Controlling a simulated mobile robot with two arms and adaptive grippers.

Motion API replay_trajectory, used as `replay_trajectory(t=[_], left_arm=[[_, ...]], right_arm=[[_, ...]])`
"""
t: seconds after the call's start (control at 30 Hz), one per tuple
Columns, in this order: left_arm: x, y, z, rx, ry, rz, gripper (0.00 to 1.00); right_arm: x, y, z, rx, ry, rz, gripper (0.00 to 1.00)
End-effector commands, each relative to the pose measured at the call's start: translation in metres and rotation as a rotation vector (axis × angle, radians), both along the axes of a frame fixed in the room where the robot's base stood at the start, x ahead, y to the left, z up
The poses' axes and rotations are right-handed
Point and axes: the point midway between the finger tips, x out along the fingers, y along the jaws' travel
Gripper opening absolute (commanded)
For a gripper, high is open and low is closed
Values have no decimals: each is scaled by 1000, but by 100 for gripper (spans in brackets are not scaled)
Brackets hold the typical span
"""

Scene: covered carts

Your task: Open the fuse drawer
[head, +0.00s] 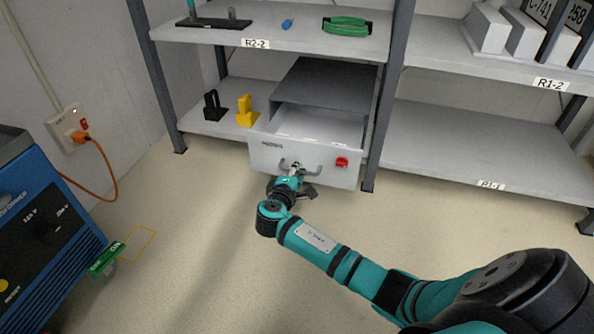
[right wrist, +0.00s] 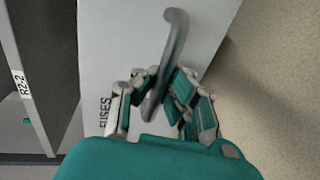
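The fuse drawer (head: 265,155) is a light grey drawer in a grey cabinet (head: 325,87) on the lower shelf. It stands pulled out, and its inside shows from above. Its front has a grey bar handle, a red part and dark lettering. In the right wrist view the drawer front (right wrist: 115,45) reads "FUSES". My right gripper (head: 293,172) is at the handle in the head view. In the right wrist view its fingers (right wrist: 163,84) close on both sides of the handle (right wrist: 176,38). My left gripper is not in view.
A black holder (head: 213,106) and a yellow one (head: 246,112) stand left of the cabinet. A shelf post (head: 379,130) rises close to its right. A blue machine (head: 45,235) is at the left, with an orange cable (head: 112,190). The floor before the drawer is clear.

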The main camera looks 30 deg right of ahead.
Motion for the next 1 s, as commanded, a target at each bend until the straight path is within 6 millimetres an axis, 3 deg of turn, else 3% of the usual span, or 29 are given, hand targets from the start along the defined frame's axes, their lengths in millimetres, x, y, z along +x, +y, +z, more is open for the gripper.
replay_trajectory(t=[0.3, 0.6, 0.9, 1.0], left_arm=[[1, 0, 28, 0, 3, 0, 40], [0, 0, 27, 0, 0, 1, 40], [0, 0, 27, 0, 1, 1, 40], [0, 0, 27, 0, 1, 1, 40]], right_arm=[[-24, 29, 4, 1, 5, 2, 0], [-28, 32, 0, -1, 0, 0, 0], [-28, 32, 0, -1, 0, 0, 36], [-28, 32, 0, -1, 0, 0, 36]])
